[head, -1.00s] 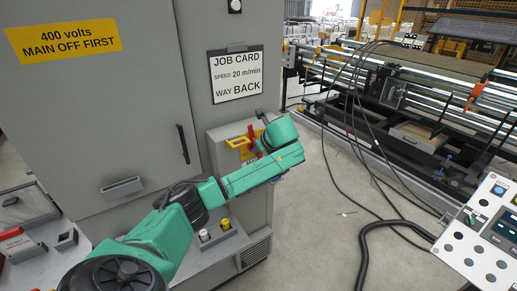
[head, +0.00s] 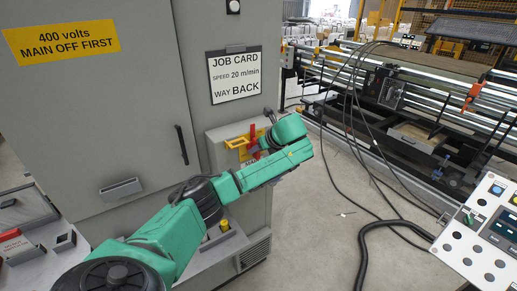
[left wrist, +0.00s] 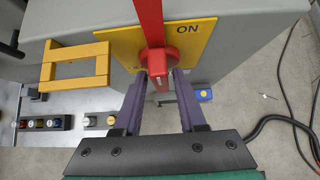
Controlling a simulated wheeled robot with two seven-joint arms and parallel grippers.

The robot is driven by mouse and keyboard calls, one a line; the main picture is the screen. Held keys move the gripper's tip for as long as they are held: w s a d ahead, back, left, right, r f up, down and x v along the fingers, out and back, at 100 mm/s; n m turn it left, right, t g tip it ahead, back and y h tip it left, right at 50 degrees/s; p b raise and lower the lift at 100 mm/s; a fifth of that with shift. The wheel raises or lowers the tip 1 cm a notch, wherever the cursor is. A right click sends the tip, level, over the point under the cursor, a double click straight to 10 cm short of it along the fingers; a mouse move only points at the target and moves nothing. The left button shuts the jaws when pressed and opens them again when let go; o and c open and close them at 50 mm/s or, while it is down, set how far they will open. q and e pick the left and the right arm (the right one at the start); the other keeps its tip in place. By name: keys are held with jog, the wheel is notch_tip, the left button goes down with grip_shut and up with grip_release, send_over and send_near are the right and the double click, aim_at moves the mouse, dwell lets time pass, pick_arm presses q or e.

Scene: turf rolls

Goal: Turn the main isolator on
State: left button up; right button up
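The main isolator has a red handle (head: 253,135) on a yellow plate (left wrist: 204,37) on the side of a grey box. In the left wrist view the red handle (left wrist: 149,22) runs from the top edge down to a round red hub, and the plate reads ON right of it. My left gripper (left wrist: 161,78) faces the hub. Its two fingers are apart, one on either side of the red part below the hub, with gaps showing; I cannot tell whether they touch it. In the head view my wrist hides the fingers. My right gripper is in neither view.
A yellow frame (left wrist: 75,67) sticks out left of the plate. The grey cabinet (head: 90,110) stands to the left, with a job card (head: 237,75) on it. Black cables (head: 345,120) hang to the right. A control panel (head: 480,235) is at the lower right.

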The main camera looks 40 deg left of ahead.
pick_arm(q)
jog(key=shift+r, duration=0.1)
jog(key=v, duration=1.4)
jog(key=shift+d, duration=0.25)
jog(key=shift+a, duration=0.15)
